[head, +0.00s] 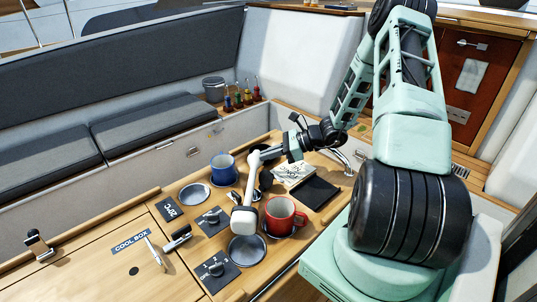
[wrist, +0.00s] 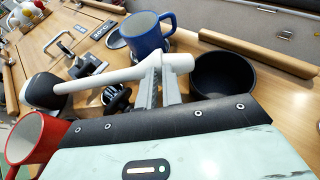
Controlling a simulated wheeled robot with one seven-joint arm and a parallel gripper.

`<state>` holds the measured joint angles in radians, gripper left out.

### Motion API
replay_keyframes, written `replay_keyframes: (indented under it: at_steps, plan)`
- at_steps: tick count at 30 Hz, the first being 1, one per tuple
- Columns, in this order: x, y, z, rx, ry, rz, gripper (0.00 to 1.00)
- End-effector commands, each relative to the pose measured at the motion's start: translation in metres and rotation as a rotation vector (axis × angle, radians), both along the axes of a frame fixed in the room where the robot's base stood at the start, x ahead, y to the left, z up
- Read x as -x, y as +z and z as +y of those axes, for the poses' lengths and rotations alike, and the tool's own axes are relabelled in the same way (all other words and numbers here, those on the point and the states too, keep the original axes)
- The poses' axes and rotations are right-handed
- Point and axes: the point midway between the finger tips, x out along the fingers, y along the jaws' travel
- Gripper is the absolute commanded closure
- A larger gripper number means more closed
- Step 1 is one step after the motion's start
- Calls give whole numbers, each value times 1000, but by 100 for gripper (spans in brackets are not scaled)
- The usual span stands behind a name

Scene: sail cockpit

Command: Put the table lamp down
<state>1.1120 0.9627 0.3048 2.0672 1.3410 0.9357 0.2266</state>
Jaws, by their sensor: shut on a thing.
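The table lamp (head: 249,195) is white, with a slim stem and a rounded head at the lower end in the head view. My gripper (head: 266,153) is shut on its stem near the upper end. In the wrist view the stem of the lamp (wrist: 105,79) runs across the two grey fingers of my gripper (wrist: 160,78). Its white and black head is at the left there. The lamp is tilted over the wooden table (head: 95,250). I cannot tell whether it touches the table.
A red mug (head: 280,216) is close right of the lamp head. A blue mug (head: 222,169) stands behind, left of the stem. A black bowl (wrist: 222,74) is near my fingers. Dark labelled panels (head: 212,221), round plates (head: 247,249) and a black pad (head: 314,192) also occupy the table. Left is clearer.

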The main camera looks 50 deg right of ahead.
Motion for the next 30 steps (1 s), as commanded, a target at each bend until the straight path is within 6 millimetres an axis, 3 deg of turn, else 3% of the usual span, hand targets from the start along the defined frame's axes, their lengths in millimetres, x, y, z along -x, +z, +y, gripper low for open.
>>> replay_keyframes:
  at_steps: [14,17,18,30]
  plan:
    - [0,-10,1,-2,1,-1,100]
    - [0,-10,0,1,0,-1,73]
    - [0,-10,0,1,0,-1,71]
    - [5,-5,-5,2,-2,-1,71]
